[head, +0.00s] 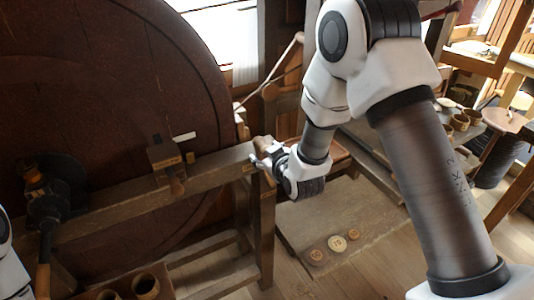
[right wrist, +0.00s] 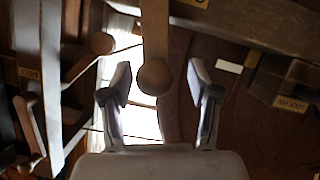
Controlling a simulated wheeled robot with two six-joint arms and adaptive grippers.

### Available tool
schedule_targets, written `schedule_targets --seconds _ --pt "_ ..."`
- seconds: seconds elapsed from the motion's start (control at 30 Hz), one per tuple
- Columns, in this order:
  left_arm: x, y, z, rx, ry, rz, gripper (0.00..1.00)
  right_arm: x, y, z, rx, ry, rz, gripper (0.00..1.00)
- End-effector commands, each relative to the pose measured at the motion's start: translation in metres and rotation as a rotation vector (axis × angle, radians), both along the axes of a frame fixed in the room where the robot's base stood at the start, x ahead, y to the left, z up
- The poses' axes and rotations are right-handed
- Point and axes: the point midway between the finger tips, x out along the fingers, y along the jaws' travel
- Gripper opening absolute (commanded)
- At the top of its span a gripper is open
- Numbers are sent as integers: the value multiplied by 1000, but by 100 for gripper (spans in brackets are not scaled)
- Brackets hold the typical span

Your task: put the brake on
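A wooden lever with a round knob (right wrist: 154,76) sits between the two fingers of my right gripper (right wrist: 160,88) in the right wrist view. The fingers are spread, with a gap on each side of the knob. In the head view my right gripper (head: 264,160) is at the right end of the wooden beam, close to the knob (head: 263,143). The large dark wheel (head: 100,100) fills the left of the head view. Small labels show on the woodwork, but I cannot read which one marks the brake. My left gripper is out of view.
A block with a peg (head: 165,158) sits on the beam (head: 120,205). A second round-ended lever (right wrist: 102,43) stands left of the fingers. A low board with round discs (head: 338,243) lies below my right arm.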

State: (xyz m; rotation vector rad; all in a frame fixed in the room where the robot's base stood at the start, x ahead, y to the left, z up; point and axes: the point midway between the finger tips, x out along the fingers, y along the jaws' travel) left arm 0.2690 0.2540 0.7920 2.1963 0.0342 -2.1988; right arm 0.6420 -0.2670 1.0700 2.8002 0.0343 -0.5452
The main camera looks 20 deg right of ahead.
Motion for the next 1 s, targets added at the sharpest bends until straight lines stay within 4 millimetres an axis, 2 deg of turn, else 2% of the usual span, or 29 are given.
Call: schedule_targets --seconds 0.17,0.4,0.5,1.0 --pt "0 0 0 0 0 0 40 -8 0 4 1 0 -1 61" --pt "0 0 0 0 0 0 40 -52 3 21 -1 1 1 61" --pt "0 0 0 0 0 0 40 -64 4 26 -2 1 1 61" --pt "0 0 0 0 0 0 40 -68 4 27 -2 2 1 61"
